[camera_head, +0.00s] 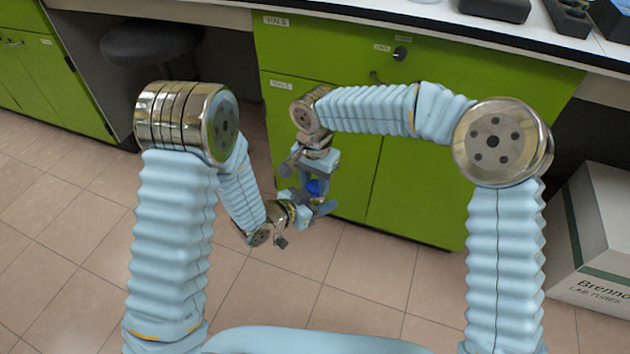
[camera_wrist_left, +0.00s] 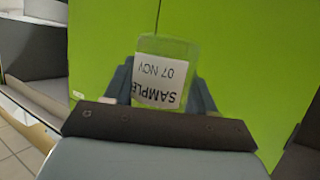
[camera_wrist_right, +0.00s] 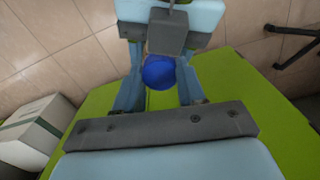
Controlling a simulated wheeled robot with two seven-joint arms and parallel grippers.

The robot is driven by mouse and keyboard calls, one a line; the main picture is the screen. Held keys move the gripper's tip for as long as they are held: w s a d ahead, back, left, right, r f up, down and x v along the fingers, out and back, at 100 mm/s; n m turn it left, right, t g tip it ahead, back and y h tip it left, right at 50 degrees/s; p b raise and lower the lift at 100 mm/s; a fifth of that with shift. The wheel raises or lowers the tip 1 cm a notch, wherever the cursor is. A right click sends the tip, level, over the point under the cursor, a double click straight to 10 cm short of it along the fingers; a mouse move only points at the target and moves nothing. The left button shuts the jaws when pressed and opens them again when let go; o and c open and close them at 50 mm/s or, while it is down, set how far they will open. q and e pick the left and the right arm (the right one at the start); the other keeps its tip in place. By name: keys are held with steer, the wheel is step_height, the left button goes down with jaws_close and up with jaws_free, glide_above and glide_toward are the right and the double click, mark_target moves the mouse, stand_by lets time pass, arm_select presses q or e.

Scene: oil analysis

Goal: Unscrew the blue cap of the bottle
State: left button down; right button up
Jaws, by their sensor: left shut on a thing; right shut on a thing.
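The bottle (camera_wrist_left: 165,50) is clear with a white label reading SAMPLE 07 NOV, upside down in the left wrist view. It sits between the fingers of my left gripper (camera_wrist_left: 165,88), which is shut on it. The blue cap (camera_wrist_right: 159,72) shows round between the fingers of my right gripper (camera_wrist_right: 159,85), which is shut on it from above. In the head view the cap (camera_head: 315,187) is a small blue spot where both grippers meet, with my left gripper (camera_head: 318,208) just below. The joint between cap and bottle is hidden, so I cannot tell whether they touch.
Green cabinets (camera_head: 420,185) under a white counter (camera_head: 400,12) stand just beyond the grippers. A dark stool (camera_head: 152,42) is at the back left. A white box (camera_head: 600,235) stands on the floor at the right. Open tiled floor (camera_head: 290,290) lies below the grippers.

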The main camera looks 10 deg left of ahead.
steer(key=shift+n, duration=0.3)
steer(key=o, duration=1.2)
steer(key=shift+c, duration=0.2)
steer(key=shift+r, duration=2.3)
